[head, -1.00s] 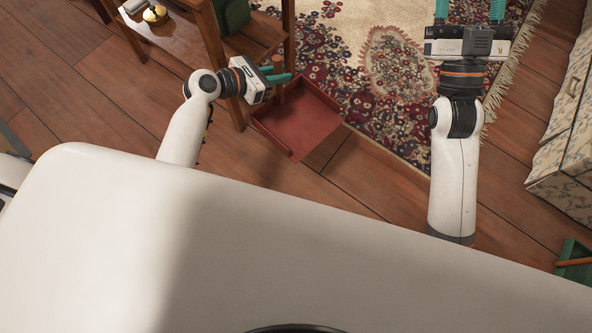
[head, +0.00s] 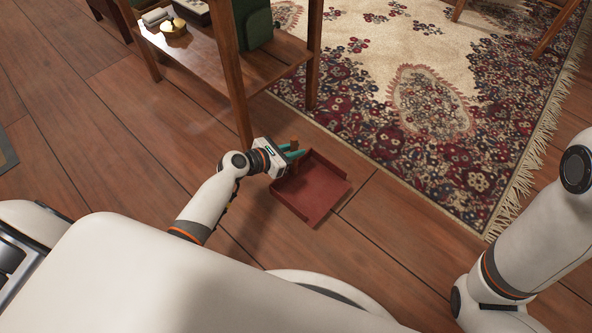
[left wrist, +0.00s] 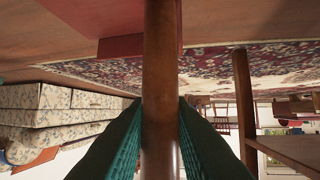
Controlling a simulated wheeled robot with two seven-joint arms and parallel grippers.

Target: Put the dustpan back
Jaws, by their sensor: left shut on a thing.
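The dustpan (head: 312,190) is a dark red open tray with a wooden handle. In the head view it is at the middle, over the wood floor near the rug's edge. My left gripper (head: 291,153) is shut on its handle. In the left wrist view the brown handle (left wrist: 160,90) stands between the teal fingers, with part of the red pan (left wrist: 115,47) behind it. I cannot tell whether the pan touches the floor. My right arm shows at the lower right of the head view, but its gripper is out of frame.
A wooden shelf table (head: 195,62) stands just behind the left gripper, its leg close by. It holds a green thing (head: 253,25) and small items. A patterned rug (head: 440,125) lies to the right. Wood floor (head: 100,130) is clear at the left.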

